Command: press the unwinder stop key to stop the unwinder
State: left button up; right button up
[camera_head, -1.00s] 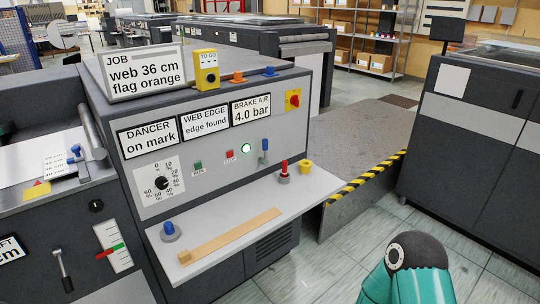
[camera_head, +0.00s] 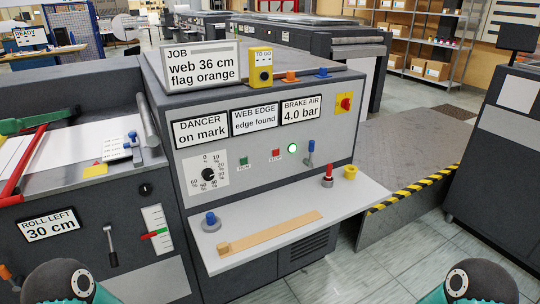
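The unwinder control panel (camera_head: 330,133) is the grey front of the console in the middle of the head view. A small red key (camera_head: 276,154), with a label under it too small to read surely, sits on the panel. Nothing covers the red key. Only rounded links of my two arms show at the bottom left and bottom right edges; neither gripper is in view.
A shelf with a wooden bar (camera_head: 275,232), a blue knob (camera_head: 211,221) and a red knob (camera_head: 327,179) juts out below the panel. A striped platform edge (camera_head: 410,188) is at right; open floor is in front.

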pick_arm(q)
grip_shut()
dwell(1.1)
